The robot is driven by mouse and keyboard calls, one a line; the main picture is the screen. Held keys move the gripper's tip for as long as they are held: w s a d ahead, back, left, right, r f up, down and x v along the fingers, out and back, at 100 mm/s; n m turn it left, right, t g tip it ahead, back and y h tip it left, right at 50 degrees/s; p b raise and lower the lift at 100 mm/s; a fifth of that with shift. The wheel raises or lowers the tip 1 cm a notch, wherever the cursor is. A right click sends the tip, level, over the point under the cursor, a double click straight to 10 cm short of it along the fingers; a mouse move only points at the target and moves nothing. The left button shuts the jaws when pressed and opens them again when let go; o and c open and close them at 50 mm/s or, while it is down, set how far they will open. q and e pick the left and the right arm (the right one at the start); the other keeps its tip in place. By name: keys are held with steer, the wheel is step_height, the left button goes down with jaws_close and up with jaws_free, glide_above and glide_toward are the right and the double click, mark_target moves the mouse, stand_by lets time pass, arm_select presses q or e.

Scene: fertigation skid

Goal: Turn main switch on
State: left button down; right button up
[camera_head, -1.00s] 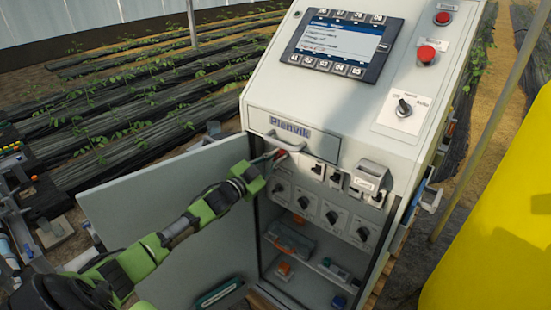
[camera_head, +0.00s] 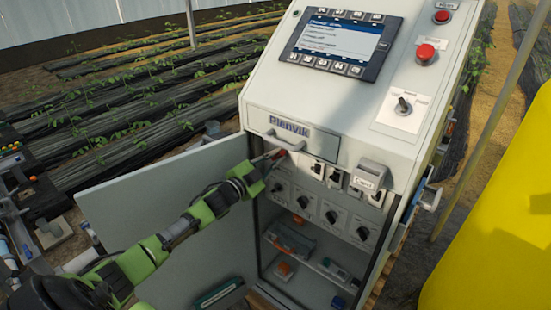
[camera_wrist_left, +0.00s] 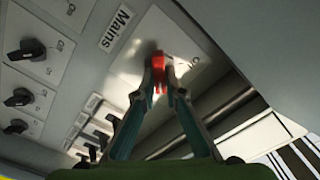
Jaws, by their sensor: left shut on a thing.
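The red main switch handle (camera_wrist_left: 158,66) sits on a bright metal plate beside a "Mains" label (camera_wrist_left: 117,28) in the left wrist view. In the head view it shows as a small red spot (camera_head: 281,153) at the upper left of the open cabinet, under the "Plenvik" drawer front. My left gripper (camera_wrist_left: 159,92) is shut on the handle, with a fingertip on each side of it. In the head view my left gripper (camera_head: 271,157) reaches in from the left, and its fingers partly hide the switch. My right gripper is in neither view.
The grey cabinet door (camera_head: 165,200) stands open to the left, behind my left arm. Several black rotary knobs (camera_head: 331,216) and small breakers (camera_head: 317,169) sit close right of the switch. A yellow tank (camera_head: 500,235) stands at the right.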

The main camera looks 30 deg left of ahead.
arm_select(q)
steer(key=c, duration=2.1)
jaws_free()
steer(key=s, duration=0.8)
steer(key=s+a, duration=0.1)
steer(key=s, duration=0.3)
